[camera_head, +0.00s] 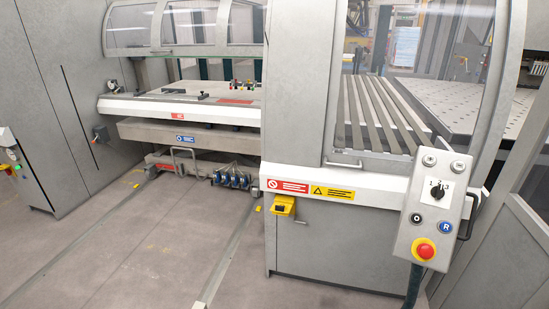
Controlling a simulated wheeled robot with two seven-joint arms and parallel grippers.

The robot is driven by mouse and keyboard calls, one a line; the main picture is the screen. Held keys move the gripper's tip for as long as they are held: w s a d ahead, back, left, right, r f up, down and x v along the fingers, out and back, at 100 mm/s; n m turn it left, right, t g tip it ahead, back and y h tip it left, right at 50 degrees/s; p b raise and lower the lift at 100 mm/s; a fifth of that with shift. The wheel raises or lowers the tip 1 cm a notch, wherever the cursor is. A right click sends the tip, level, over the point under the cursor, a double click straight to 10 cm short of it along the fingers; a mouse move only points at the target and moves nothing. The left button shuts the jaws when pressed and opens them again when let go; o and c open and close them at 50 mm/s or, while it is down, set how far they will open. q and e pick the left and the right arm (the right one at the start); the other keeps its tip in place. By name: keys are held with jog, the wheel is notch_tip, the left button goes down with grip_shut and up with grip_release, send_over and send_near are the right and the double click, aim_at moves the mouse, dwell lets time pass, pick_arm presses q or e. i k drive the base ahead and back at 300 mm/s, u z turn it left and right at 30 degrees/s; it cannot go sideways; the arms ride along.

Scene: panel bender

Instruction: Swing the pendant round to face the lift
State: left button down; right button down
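The pendant (433,211) hangs at the right, in front of the right corner of the machine. It is a light grey box, slightly tilted, with its control face turned towards me. The face has a red stop button on yellow, a blue R button, a black O button, a rotary selector on a white plate and two round fittings at the top. A dark handle (468,216) is on its right side and a dark cable (413,285) leaves the bottom. I cannot tell for sure which part is the lift. Neither of my grippers is in view.
A grey cabinet (320,235) with warning labels stands left of the pendant. Behind it are a slatted bed (372,112) and a perforated table (455,108). A machine bed (190,108) sits further left. Floor rails (228,262) cross the open floor (150,255).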

aim_at(423, 176)
jog(key=u, duration=1.1)
jog(key=k, duration=0.9)
jog(key=z, duration=1.1)
jog(key=i, duration=0.5)
